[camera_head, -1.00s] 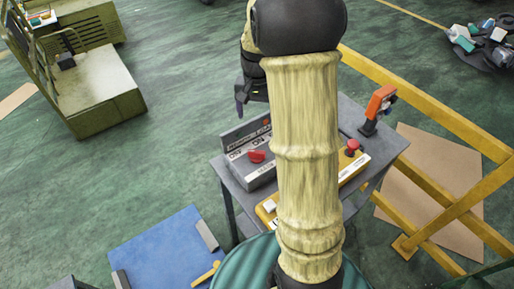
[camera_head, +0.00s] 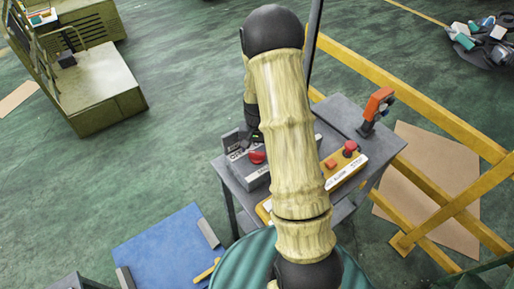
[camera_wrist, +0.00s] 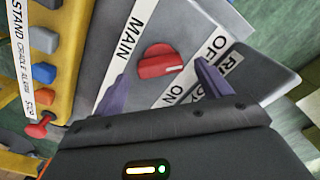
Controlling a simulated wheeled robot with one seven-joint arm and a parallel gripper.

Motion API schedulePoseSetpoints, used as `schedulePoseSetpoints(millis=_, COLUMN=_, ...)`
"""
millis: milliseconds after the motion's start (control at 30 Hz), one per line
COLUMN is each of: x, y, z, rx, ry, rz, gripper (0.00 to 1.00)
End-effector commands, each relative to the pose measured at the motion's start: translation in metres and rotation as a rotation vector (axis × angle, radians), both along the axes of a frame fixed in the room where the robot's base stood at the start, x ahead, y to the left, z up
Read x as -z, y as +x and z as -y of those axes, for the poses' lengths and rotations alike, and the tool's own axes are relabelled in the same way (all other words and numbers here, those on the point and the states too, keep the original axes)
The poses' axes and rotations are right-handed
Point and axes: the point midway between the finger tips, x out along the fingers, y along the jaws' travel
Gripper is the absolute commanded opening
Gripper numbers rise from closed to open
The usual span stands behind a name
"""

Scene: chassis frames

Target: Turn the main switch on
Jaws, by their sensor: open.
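The main switch is a red rotary knob (camera_wrist: 160,62) on a grey box (camera_wrist: 100,30) beside a white "MAIN" label, with "ON" and "OFF" labels on its other side. The knob also shows in the head view (camera_head: 257,157), on the table. My gripper (camera_wrist: 160,84) is open, its two purple fingers to either side of the knob and empty. I cannot tell how far the fingertips are above the box or whether they touch it. In the head view my gripper (camera_head: 254,137) is just behind the knob, partly hidden by my arm.
A yellow control panel (camera_head: 344,171) with several coloured buttons, one a red mushroom button (camera_wrist: 38,130), sits beside the box on a grey table (camera_head: 385,146). An orange-handled device (camera_head: 377,104) stands at the table's back right. Yellow railings (camera_head: 420,115) run along the right.

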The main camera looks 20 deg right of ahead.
Motion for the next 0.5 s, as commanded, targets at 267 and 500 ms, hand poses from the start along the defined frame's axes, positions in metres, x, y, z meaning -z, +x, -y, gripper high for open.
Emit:
schedulePoseSetpoints(millis=267, x=0.0139, y=-0.0001, z=-0.0002, rx=0.000, ry=0.000, rz=0.000, gripper=0.76)
schedulePoseSetpoints(millis=500, x=0.0138, y=-0.0001, z=-0.0002, rx=-0.001, ry=0.000, rz=0.000, gripper=0.65)
